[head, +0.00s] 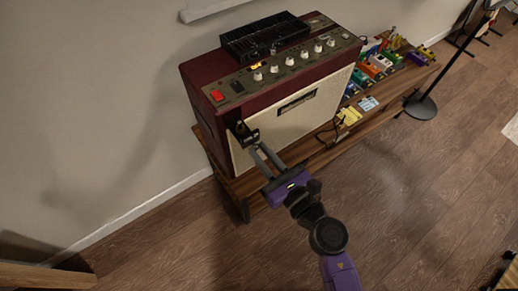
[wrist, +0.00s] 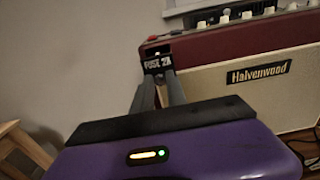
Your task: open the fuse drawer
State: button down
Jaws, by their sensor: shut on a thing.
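The fuse drawer is a small black block on the front left of a dark red amplifier (head: 205,80) with a cream front. The drawer's front (wrist: 157,63) carries a white "FUSE 2A" label in the wrist view, and it also shows in the head view (head: 243,130). My gripper (head: 254,147) reaches it from the front, with its two grey fingers (wrist: 159,78) shut on the drawer. The fingertips partly hide the drawer's lower part. I cannot tell how far the drawer stands out of the amplifier.
The amplifier stands on a low wooden bench (head: 325,155) against the wall. A black ridged box (head: 264,36) lies on top of it. Several coloured pedals (head: 375,66) and a black stand (head: 421,106) are to the right. The wooden floor (head: 420,200) in front is clear.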

jog(key=c, duration=1.4)
grip_release()
jog(key=shift+s+f, duration=0.1)
jog(key=shift+o, duration=0.2)
jog(key=shift+d, duration=0.1)
jog(key=b+v, duration=0.2)
jog(key=v, duration=0.5)
jog(key=shift+s+d, duration=0.2)
jog(key=shift+s, duration=0.15)
